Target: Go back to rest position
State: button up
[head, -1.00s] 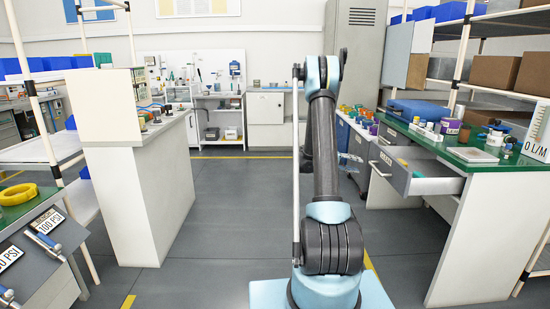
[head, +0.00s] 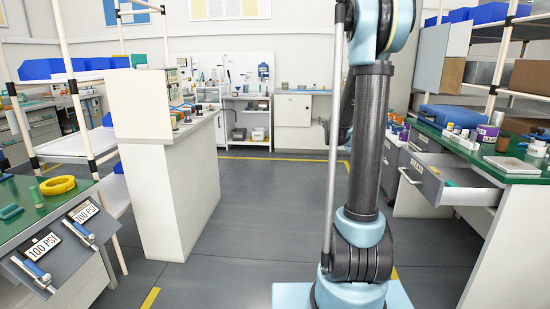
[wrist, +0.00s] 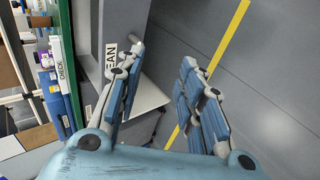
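My arm (head: 371,145) stands upright right of the middle in the head view, and its upper end leaves the top of the picture. My gripper (wrist: 163,60) shows in the wrist view with its two blue-padded fingers spread apart and nothing between them. It hangs over the grey floor, near a grey drawer front with a label partly hidden by the left finger. I cannot make out the gripper in the head view.
A green-topped bench (head: 520,176) with an open drawer (head: 452,178) stands at the right. A white cabinet (head: 185,190) stands left of the middle. A bench with a yellow ring (head: 57,185) is at the left. The floor (head: 265,200) between them is clear.

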jog(key=s+a+f+y, duration=0.2)
jog(key=s+a+y, duration=0.1)
jog(key=s+a, duration=0.4)
jog(key=s+a+f+t+y, duration=0.1)
jog(key=s+a+f+y, duration=0.2)
jog(key=s+a, duration=0.5)
jog(key=s+a+f+y, duration=0.2)
jog(key=s+a+y, duration=0.2)
jog(key=s, duration=1.2)
jog(key=a, duration=0.3)
jog(key=shift+a+f+t, duration=0.3)
jog(key=shift+a+f, duration=0.05)
jog(key=shift+f, duration=0.05)
